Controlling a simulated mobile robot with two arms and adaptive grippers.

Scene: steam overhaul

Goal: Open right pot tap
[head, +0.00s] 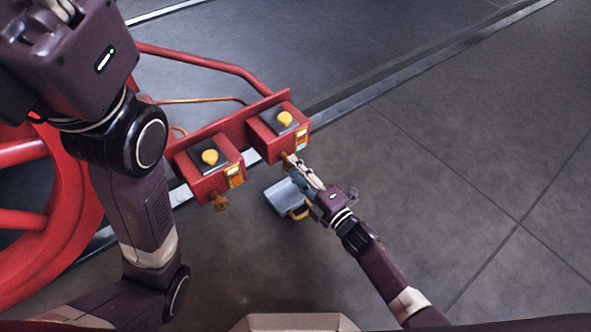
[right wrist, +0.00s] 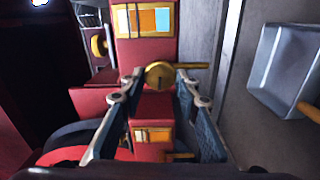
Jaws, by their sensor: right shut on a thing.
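The right pot (head: 280,135) is a red box with a yellow knob on its dark top and a label on its front. Its brass tap (right wrist: 160,74) sticks out low on the front. My right gripper (head: 294,163) reaches this tap from the lower right. In the right wrist view the fingertips of the gripper (right wrist: 160,76) are closed on both sides of the round brass tap. In the head view the fingers hide most of the tap. My left arm stands at the upper left, and its gripper cannot be made out.
The left pot (head: 209,168), with its own brass tap (head: 221,204), sits close by on the same red beam. A grey tray (head: 283,197) with an orange-brown handle lies below the right pot. A red wheel (head: 70,200) is at left. The floor at right is clear.

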